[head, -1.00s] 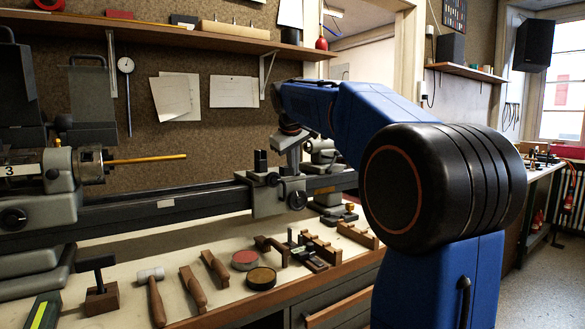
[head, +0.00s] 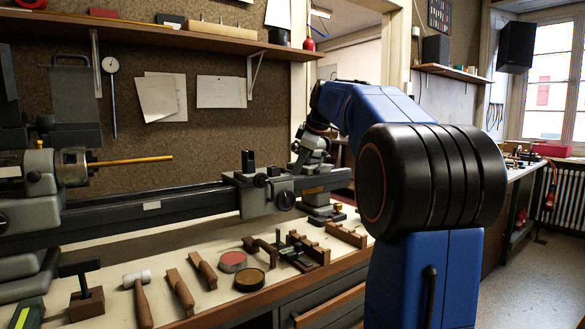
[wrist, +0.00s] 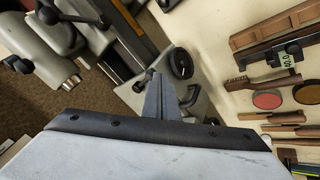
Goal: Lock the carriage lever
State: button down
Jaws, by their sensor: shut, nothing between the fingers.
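The grey carriage (head: 252,200) sits on the lathe's dark bed, with a black handwheel (head: 285,200) on its front and dark upright blocks on top. My gripper (wrist: 158,80) shows in the wrist view as grey fingers close together, shut and empty. The fingertips are over a grey machine part beside a black round wheel (wrist: 181,63); I cannot tell whether they touch it. A small black knob lies near the tips. I cannot single out the carriage lever for certain. In the head view my pale wrist is just right of the carriage, and the fingers are not clear.
The bench (head: 130,262) in front holds a mallet (head: 140,295), wooden-handled tools, a red tin (head: 232,261), a brown tin (head: 249,280) and wooden blocks. A brass rod (head: 130,161) sticks out from the headstock at left. A shelf (head: 150,28) runs above. Floor is free at right.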

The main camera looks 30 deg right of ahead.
jog(key=shift+w+d+n+y, duration=0.15)
jog(key=shift+d+n+y, duration=0.15)
jog(key=shift+d+n, duration=0.5)
jog(key=shift+w+a, duration=0.45)
jog(key=shift+a, duration=0.1)
jog(key=shift+a, duration=0.1)
